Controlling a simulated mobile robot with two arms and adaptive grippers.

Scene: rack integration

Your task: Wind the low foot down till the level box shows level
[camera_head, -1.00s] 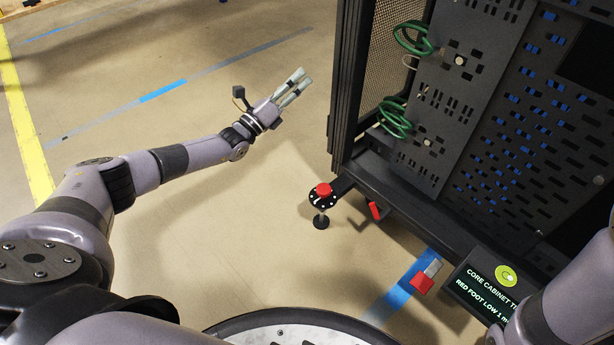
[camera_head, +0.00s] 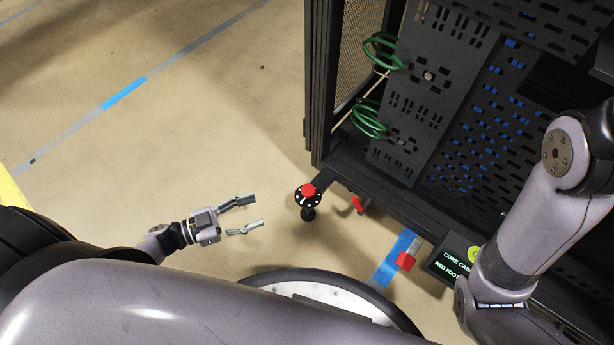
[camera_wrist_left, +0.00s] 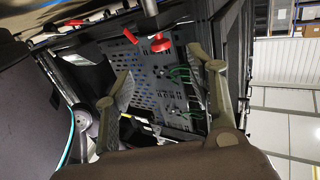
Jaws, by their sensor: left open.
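The red-topped foot (camera_head: 308,190) has a red knob on a black disc with white dots. It stands under the near left corner of the black cabinet (camera_head: 318,90), its dark pad on the floor. My left gripper (camera_head: 257,211) is open and empty, left of the foot and apart from it. In the left wrist view its two fingers (camera_wrist_left: 160,62) are spread, with a red piece (camera_wrist_left: 160,43) between and beyond them. The level box (camera_head: 452,264) shows a green round dial and text partly hidden by my right arm; "RED FOO" is readable. My right gripper is out of view.
A red lever (camera_head: 358,204) hangs under the cabinet edge, right of the foot. A red-ended block (camera_head: 405,261) is beside blue floor tape (camera_head: 386,273). Green cable coils (camera_head: 370,118) hang on the cabinet.

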